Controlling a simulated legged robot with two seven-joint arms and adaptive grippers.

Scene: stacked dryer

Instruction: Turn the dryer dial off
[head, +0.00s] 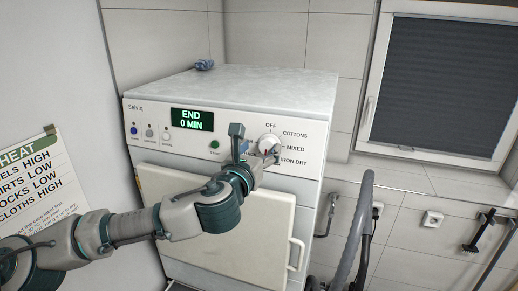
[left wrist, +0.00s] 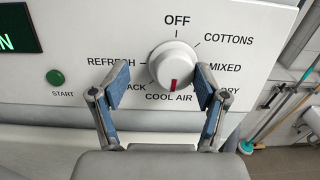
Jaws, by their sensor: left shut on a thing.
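The dryer dial (head: 268,142) is a round white knob at the right of the dryer's control panel. It also shows in the left wrist view (left wrist: 172,62), where its red mark points down toward COOL AIR and OFF is printed above it. My left gripper (head: 262,152) is at the dial, with its two blue-padded fingers (left wrist: 160,88) on either side of the knob, shut on it. The right finger pad looks against the knob; the left pad's contact is hard to see. My right gripper is not in view.
The dryer (head: 235,85) has a display (head: 192,119) reading END 0 MIN. A green START button (left wrist: 55,77) sits left of the dial. Below are a cream door (head: 185,185) and a white handle (head: 296,254).

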